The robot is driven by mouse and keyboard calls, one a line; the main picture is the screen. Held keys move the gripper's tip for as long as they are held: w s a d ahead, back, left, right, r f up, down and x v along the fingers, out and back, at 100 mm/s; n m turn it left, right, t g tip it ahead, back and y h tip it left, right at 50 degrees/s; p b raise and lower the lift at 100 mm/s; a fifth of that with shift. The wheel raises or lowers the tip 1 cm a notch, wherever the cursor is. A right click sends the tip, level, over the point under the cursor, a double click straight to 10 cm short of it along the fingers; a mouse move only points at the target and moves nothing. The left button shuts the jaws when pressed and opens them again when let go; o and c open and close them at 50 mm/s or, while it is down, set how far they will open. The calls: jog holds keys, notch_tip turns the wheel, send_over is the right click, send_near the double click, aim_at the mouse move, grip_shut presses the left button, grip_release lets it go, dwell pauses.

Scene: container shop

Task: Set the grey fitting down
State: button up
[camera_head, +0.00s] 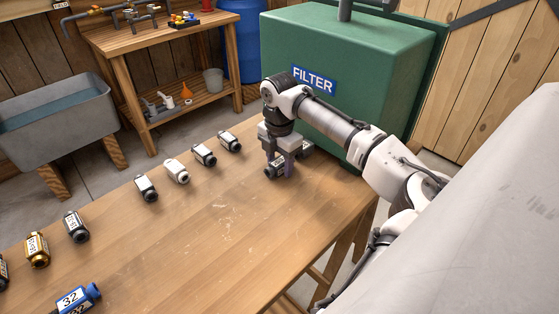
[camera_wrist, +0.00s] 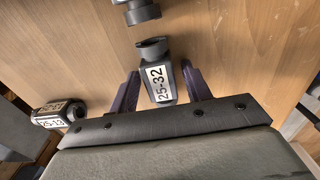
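The grey fitting (camera_wrist: 160,82), labelled 25-32, lies between my two fingers in the wrist view. In the head view the fitting (camera_head: 273,173) shows low under my gripper (camera_head: 283,168), at the height of the wooden table top (camera_head: 215,215), and looks to rest on it. The dark purple fingers stand on both sides of the fitting in the wrist view (camera_wrist: 162,72), with a narrow gap visible, clearest on the right. My gripper looks open around it. The fitting's underside is hidden.
Another dark fitting (camera_wrist: 142,12) is close in front of it. A fitting labelled 25-13 (camera_wrist: 58,113) lies to the left. Several more fittings, one of them white (camera_head: 176,171), lie along the table's back edge. A green FILTER box (camera_head: 345,60) stands behind. The table's middle is clear.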

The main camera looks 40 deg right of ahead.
aim_at(279, 161)
dwell(0.3)
notch_tip(279, 161, up, 12)
jog(key=shift+r, duration=0.15)
dwell(0.4)
